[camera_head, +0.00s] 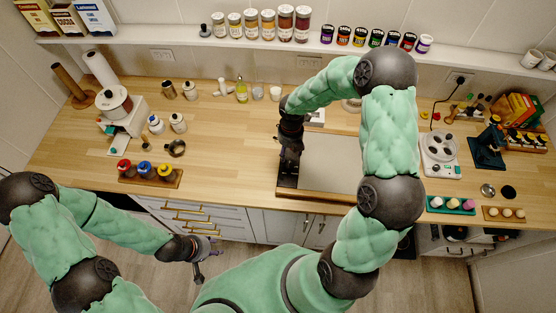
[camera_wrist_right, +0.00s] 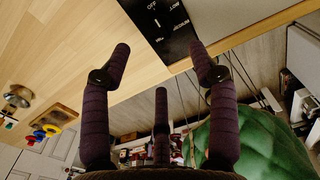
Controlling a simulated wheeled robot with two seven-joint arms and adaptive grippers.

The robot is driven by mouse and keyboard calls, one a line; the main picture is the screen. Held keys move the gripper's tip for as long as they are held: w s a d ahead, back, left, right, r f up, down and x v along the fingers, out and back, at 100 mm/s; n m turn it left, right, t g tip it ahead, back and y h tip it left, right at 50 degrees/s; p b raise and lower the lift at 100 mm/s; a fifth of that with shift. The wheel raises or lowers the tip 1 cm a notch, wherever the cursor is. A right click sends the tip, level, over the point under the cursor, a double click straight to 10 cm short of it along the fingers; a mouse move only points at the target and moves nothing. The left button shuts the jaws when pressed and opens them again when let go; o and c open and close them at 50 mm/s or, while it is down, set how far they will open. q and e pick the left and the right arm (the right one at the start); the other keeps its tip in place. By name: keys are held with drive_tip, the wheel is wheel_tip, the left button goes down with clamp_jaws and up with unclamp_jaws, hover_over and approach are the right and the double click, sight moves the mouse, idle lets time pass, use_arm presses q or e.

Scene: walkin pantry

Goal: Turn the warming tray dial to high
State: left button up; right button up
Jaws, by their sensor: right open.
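The warming tray (camera_head: 335,172) is a flat grey plate with a wooden edge on the counter. Its black control panel (camera_head: 287,182) is at its left end; it also shows in the right wrist view (camera_wrist_right: 170,52), with white lettering including OFF, LOW and MEDIUM. A short white mark on the dial (camera_wrist_right: 157,22) lies among the labels, roughly along the OFF direction; its exact setting is unclear. My right gripper (camera_head: 289,150) is over the panel, its fingers (camera_wrist_right: 160,50) spread and empty, apart from the dial. My left gripper (camera_head: 204,250) hangs in front of the drawers, small and unclear.
A rack with red, blue and yellow lidded jars (camera_head: 150,172) stands left on the counter. A white hot plate (camera_head: 440,150) and a dark blue stand (camera_head: 489,146) are to the right. The counter just left of the tray is clear. A shelf of jars (camera_head: 260,25) runs behind.

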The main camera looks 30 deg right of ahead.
sight(289, 164)
wheel_tip(289, 164, down, 10)
drive_tip(key=shift+d+f, duration=0.15)
drive_tip(key=shift+f, duration=0.1)
drive_tip(key=shift+s, duration=0.1)
drive_tip(key=shift+c, duration=0.3)
drive_tip(key=shift+b, duration=0.3)
drive_tip(key=c, duration=1.1)
